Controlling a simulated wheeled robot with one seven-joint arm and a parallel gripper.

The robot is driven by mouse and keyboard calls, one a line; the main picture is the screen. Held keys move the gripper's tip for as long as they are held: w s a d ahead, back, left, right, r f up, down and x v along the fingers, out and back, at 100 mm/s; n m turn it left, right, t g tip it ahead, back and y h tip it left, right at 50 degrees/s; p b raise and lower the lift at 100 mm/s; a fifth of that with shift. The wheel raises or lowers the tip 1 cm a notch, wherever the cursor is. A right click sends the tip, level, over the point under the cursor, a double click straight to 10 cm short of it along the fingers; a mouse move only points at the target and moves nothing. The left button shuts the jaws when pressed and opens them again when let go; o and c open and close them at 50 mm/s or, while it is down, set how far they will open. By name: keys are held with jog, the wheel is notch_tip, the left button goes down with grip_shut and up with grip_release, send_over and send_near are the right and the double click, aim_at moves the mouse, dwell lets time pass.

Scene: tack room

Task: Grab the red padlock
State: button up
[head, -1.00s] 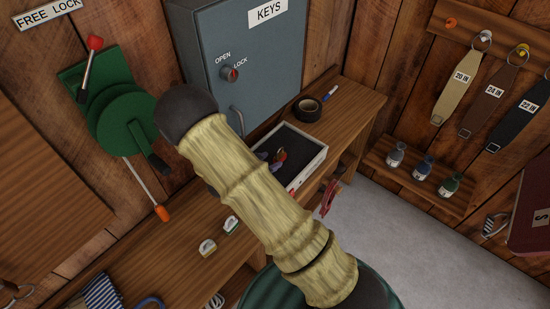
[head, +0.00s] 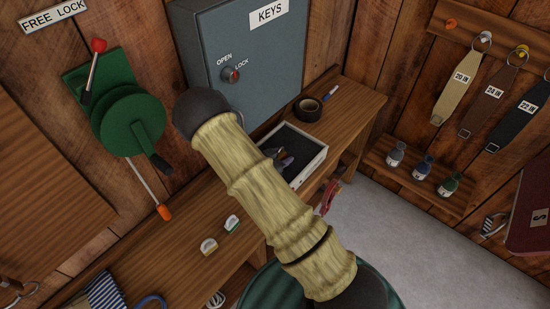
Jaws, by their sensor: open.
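I cannot make out a red padlock for certain. A pale-walled open tray (head: 311,165) with a dark floor stands on the bench right of my arm. Small grey, purple and orange shapes show in it, too small to tell apart. My gripper (head: 280,155) seems to be among these shapes, low over the tray, with its jaws open. My sleeved arm crosses the middle of the view and hides the tray's left part and most of my forearm. A red item (head: 328,196) shows at the bench's front edge, right of the tray; its kind is unclear.
A grey key cabinet (head: 262,60) stands behind the tray. Two small blocks (head: 232,223) lie at left. A green lever device (head: 130,120) is on the wall.

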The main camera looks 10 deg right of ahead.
dwell(0.3)
grip_shut()
jog(key=shift+s+d+r+b, duration=0.1)
jog(key=shift+s+r+b, duration=0.1)
jog(key=shift+r+b, duration=0.15)
jog(key=r, duration=0.6)
jog(key=shift+s+d+r, duration=0.15)
jog(key=shift+s+d, duration=0.1)
jog(key=shift+s, duration=0.1)
jog(key=s+d, duration=0.8)
jog(key=s, duration=0.2)
jog(key=shift+s+r, duration=0.3)
jog(key=shift+r, duration=0.05)
